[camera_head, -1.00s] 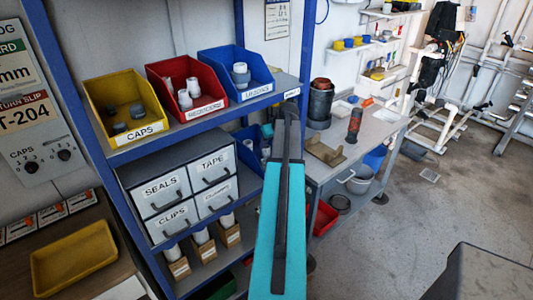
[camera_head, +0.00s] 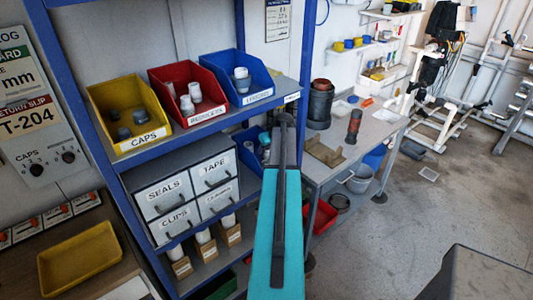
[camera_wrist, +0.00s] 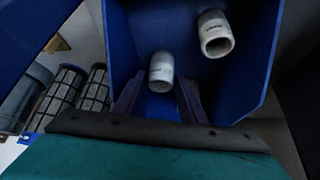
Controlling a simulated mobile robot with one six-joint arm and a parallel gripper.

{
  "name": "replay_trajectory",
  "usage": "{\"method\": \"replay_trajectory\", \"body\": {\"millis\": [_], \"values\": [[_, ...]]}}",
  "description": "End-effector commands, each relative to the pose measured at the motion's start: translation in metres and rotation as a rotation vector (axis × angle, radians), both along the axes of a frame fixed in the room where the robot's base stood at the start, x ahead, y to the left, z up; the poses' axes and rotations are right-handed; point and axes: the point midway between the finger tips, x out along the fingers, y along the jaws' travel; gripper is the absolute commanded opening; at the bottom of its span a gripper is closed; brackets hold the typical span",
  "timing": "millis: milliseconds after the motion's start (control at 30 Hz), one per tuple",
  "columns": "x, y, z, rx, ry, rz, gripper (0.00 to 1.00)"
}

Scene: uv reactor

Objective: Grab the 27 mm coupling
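In the wrist view a blue bin (camera_wrist: 262,50) holds two white pipe fittings with small print. One fitting (camera_wrist: 161,72) stands in line with the gap between my fingers; the other fitting (camera_wrist: 215,35) lies tilted to the upper right. The print is too small to tell which is a 27 mm coupling. My gripper (camera_wrist: 157,100) is open, with one dark finger on each side of the gap, and holds nothing. I cannot tell whether the nearer fitting is between the fingertips or just beyond them. In the head view my arm hides most of the gripper beside the lower shelf.
The blue rack's upper shelf carries a yellow caps bin (camera_head: 100,107), a red bin (camera_head: 165,100) and a blue bin (camera_head: 215,70). Labelled drawers (camera_head: 190,185) stand below. Dark gridded cylinders (camera_wrist: 68,90) lie left in the wrist view. A workbench (camera_head: 375,135) stands right.

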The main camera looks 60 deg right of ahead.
Motion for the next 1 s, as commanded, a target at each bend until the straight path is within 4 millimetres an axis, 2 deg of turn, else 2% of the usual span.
{"method": "replay_trajectory", "body": {"millis": [667,833,1000], "values": [[0.0011,-0.0019,-0.0039,-0.001,-0.001,-0.001,0.38],[0.0009,-0.0020,-0.0039,0.000,-0.001,-0.002,0.09],[0.0008,-0.0021,-0.0038,0.000,-0.001,-0.002,0.07]]}}
